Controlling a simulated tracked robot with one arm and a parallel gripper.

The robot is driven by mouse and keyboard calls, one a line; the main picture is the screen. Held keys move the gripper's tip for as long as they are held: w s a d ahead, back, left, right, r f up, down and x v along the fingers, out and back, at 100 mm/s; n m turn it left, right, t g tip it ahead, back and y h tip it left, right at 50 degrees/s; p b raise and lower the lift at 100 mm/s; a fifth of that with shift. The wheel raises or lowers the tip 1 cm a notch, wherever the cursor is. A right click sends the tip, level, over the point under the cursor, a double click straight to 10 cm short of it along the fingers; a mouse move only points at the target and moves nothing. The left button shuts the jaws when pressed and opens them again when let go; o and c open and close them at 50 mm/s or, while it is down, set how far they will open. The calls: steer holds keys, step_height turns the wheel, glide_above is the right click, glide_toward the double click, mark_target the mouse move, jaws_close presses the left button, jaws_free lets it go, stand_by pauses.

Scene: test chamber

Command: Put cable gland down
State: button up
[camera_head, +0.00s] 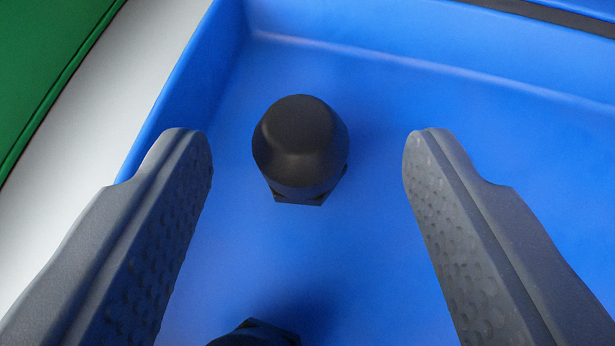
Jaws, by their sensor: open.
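A black cable gland (301,146) with a rounded cap and a hexagonal base shows in the head camera view, left of centre. It is inside a blue tray (420,95). My gripper (307,150) is open, with one grey finger on each side of the gland. There is a clear gap between the gland and both fingers, and neither touches it. The gland's underside is hidden, so its exact contact with the tray floor does not show.
A second black part (256,333) is cut off at the bottom edge, between the fingers. The tray wall (190,85) runs close by the left finger. Beyond it lie a light surface (110,110) and a green object (40,60). The tray floor at right is clear.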

steer(key=p+v, duration=0.1)
steer(key=v, duration=0.8)
steer(key=shift+w+r, duration=0.1)
steer(key=shift+w, duration=0.05)
stand_by(0.4)
steer(key=shift+a, duration=0.1)
